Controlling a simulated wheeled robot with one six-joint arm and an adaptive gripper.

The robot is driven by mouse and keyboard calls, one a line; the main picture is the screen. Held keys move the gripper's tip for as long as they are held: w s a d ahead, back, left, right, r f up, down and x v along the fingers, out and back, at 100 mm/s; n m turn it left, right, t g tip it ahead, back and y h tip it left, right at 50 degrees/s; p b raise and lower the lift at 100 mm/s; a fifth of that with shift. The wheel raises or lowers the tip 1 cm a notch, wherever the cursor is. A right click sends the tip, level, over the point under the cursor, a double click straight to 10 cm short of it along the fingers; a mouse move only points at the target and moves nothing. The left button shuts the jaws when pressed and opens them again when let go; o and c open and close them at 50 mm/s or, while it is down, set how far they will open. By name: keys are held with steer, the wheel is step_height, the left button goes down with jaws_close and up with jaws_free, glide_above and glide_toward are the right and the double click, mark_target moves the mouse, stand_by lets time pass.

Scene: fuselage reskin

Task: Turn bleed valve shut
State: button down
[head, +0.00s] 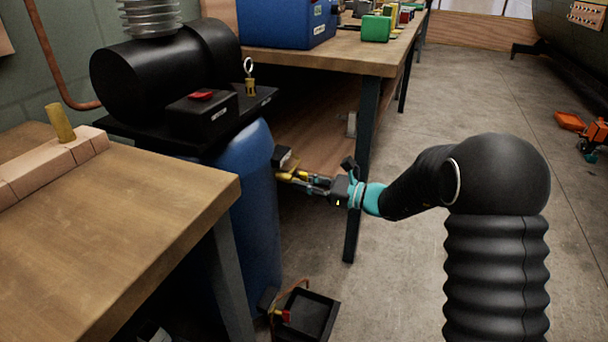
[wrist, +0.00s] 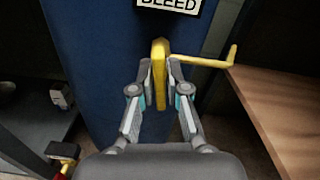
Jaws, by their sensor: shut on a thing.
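The bleed valve has a yellow handle (wrist: 158,75) on the side of a blue tank (head: 250,210), below a sign reading BLEED (wrist: 168,4). In the wrist view the handle stands upright between my fingers. A thin yellow rod (wrist: 205,63) with a bent end reaches to the right from behind it. My gripper (head: 308,182) is shut on the yellow handle at the tank's right side; it also shows in the wrist view (wrist: 159,92). In the head view the fingers partly hide the handle.
A wooden bench (head: 150,205) stands at the left front. Another workbench (head: 370,58) with a blue case (head: 285,22) stands behind my gripper, its leg (head: 362,170) close by. A black tray (head: 308,315) lies low by the tank.

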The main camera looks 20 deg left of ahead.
steer(key=shift+m+p, duration=0.7)
steer(key=shift+m, duration=0.3)
steer(key=c, duration=1.2)
jaws_free()
steer(key=shift+c, duration=0.2)
steer(key=d, duration=1.2)
steer(key=shift+s, duration=0.45)
